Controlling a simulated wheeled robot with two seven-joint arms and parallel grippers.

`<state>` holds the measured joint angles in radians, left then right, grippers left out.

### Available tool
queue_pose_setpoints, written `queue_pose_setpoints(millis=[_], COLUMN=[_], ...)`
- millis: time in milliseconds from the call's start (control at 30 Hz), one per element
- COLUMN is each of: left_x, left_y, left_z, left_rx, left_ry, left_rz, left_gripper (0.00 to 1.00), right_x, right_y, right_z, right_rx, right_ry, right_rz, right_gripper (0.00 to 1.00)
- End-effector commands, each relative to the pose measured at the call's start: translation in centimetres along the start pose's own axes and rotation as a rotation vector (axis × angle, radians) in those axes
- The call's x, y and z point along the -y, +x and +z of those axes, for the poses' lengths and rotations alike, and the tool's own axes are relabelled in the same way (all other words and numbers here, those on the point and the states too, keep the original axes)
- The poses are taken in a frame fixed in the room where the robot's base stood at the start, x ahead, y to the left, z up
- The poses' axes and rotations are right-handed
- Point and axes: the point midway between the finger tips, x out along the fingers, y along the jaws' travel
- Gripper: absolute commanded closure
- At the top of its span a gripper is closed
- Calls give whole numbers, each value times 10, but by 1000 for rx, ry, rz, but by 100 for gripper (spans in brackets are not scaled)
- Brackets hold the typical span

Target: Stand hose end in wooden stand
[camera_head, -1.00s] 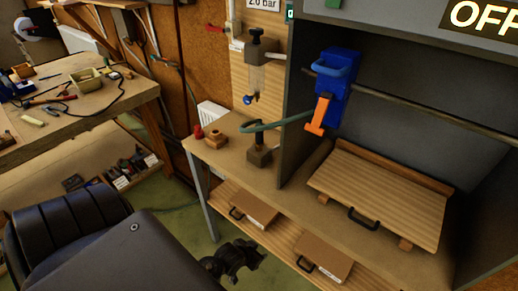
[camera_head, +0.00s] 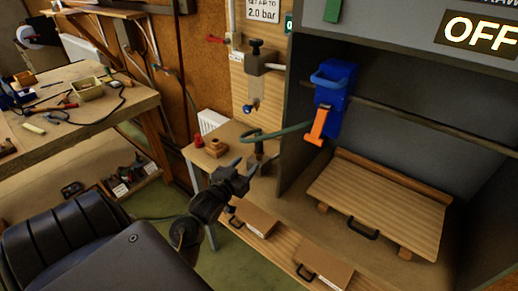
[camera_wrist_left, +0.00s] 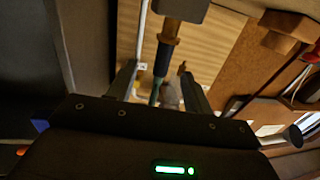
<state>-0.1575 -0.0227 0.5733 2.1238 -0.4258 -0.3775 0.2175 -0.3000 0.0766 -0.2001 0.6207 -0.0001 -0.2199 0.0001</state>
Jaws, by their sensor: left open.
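The hose end (camera_head: 259,149) stands upright in a dark block (camera_head: 267,166) on the bench, with its green hose (camera_head: 285,132) running to the blue unit. In the left wrist view the hose end (camera_wrist_left: 167,45) shows as a dark nozzle with a copper-brown part, against the dark block (camera_wrist_left: 181,8). The wooden stand (camera_head: 216,148) is a small block with a round top, left of the hose end; it also shows in the left wrist view (camera_wrist_left: 279,38). My left gripper (camera_head: 240,166) is open and empty, beside the hose end, which lines up between its fingers (camera_wrist_left: 160,88). My right gripper is out of view.
A red object (camera_head: 198,141) stands left of the wooden stand. The blue unit (camera_head: 332,88) with its orange handle (camera_head: 318,126) hangs on a rail. A slatted wooden board (camera_head: 380,200) lies to the right. Drawers (camera_head: 254,220) are below the bench.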

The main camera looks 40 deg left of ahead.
Motion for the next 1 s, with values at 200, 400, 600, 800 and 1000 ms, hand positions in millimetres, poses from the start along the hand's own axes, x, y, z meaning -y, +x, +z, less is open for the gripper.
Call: queue_pose_setpoints(millis=[200, 400, 600, 800, 1000], left_x=[4, 4, 4, 4, 10], left_y=[6, 35, 56, 61, 86], left_z=[-6, -8, -7, -7, -9], left_rx=[-31, -30, -29, -28, -27], left_ry=[-10, -11, -10, -9, -11], left_rz=[-1, 0, -1, -1, -1], left_gripper=[49, 49, 49, 49, 49], right_x=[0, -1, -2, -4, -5], right_y=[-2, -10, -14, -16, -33], right_z=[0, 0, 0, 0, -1], right_rx=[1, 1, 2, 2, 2], right_ry=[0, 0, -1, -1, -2], right_rz=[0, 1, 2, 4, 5], right_gripper=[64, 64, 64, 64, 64])
